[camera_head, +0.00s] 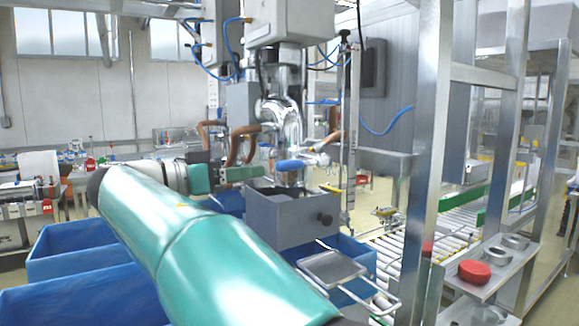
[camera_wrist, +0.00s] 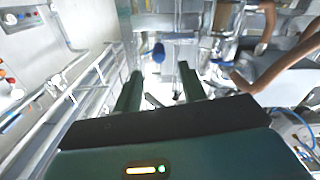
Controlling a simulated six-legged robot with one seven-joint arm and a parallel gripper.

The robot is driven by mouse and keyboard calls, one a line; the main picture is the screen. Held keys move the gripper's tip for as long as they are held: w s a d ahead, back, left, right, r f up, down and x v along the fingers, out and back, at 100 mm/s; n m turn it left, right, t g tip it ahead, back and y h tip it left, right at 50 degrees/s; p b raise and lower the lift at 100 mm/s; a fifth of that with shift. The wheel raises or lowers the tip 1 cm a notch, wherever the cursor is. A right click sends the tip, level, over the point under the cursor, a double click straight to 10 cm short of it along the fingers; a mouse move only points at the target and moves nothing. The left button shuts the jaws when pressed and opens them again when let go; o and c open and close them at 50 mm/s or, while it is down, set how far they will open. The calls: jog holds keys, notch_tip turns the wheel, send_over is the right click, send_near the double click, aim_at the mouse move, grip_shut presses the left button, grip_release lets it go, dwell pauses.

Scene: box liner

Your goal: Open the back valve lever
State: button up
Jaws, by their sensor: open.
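A valve lever with a blue grip (camera_head: 291,165) sits at the middle of the machine, below the curved metal pipe. I cannot tell whether it is the back one. Its blue end (camera_wrist: 159,52) also shows in the wrist view, beyond the fingertips and between them in the picture. My gripper (camera_head: 262,172) reaches in from the left at about the lever's height, with its fingers toward the blue grip. In the wrist view my gripper (camera_wrist: 160,70) has its green fingers spread, with nothing held between them.
A grey metal box (camera_head: 292,220) with a black knob stands below the lever. Blue crates (camera_head: 85,245) stand at the left. Brown hoses (camera_head: 238,146) hang close to the gripper. A metal frame post (camera_head: 427,150) and roller conveyor (camera_head: 400,260) are at the right.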

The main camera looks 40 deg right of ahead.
aim_at(303, 165)
jog(key=d, duration=0.7)
jog(key=s+d, duration=0.1)
jog(key=d, duration=0.2)
jog(key=shift+d, duration=0.3)
jog(key=shift+w, duration=0.1)
grip_shut()
